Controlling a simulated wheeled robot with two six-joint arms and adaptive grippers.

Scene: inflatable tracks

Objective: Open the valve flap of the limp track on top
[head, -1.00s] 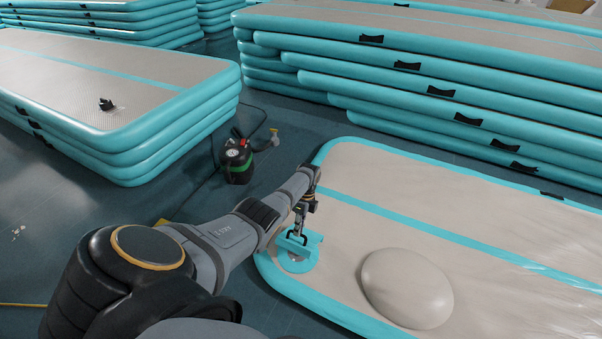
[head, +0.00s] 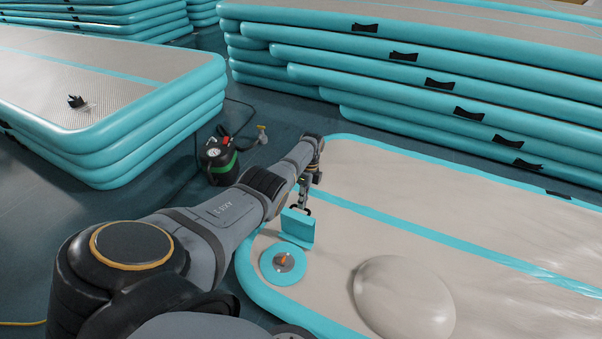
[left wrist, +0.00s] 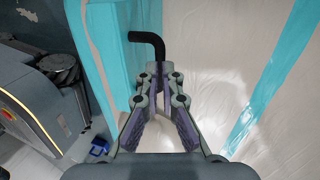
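The limp track (head: 430,190) lies at the right in the head view, beige on top with a turquoise rim. Its turquoise valve flap (head: 298,228) stands raised near the left corner. The round valve (head: 283,261), with an orange centre, lies uncovered in front of the flap. My left gripper (head: 306,205) is at the flap's upper edge, shut on its black handle. In the left wrist view the gripper's fingers (left wrist: 159,82) close around the black bent handle (left wrist: 148,38), and the turquoise flap (left wrist: 133,62) is beside them. My right gripper is not in view.
A rounded beige bulge (head: 404,298) rises from the track to the right of the valve. A black and green pump (head: 217,160) with a hose stands on the floor behind my arm. Stacked tracks stand at the back right (head: 420,62) and left (head: 150,135).

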